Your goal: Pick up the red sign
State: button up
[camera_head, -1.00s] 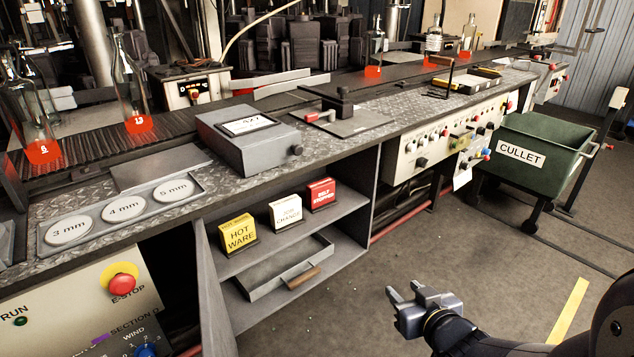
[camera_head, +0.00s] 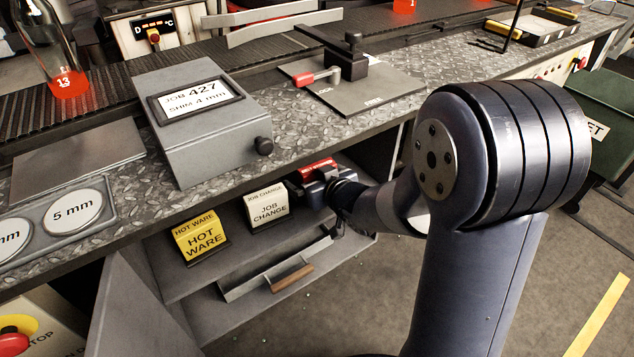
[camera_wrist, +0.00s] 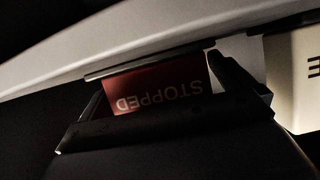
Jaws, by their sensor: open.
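The red sign (camera_head: 318,167) stands on the upper shelf under the workbench, at the right end of the row of signs. In the head view only its top edge shows; my gripper hides the rest. My gripper (camera_head: 318,185) reaches into the shelf space right in front of it. In the wrist view the red sign (camera_wrist: 165,90) shows upside down with the word STOPPED, between the two fingers of my gripper (camera_wrist: 168,97). The fingers are apart, one on each side of it. I cannot tell whether they touch it.
The white JOB CHANGE sign (camera_head: 267,206) stands close to the left of my gripper, the yellow HOT WARE sign (camera_head: 201,238) farther left. The bench top (camera_head: 335,132) overhangs the shelf closely. A tray with a wooden handle (camera_head: 292,277) lies on the lower shelf.

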jog(key=c, duration=1.1)
jog(key=shift+r, duration=0.15)
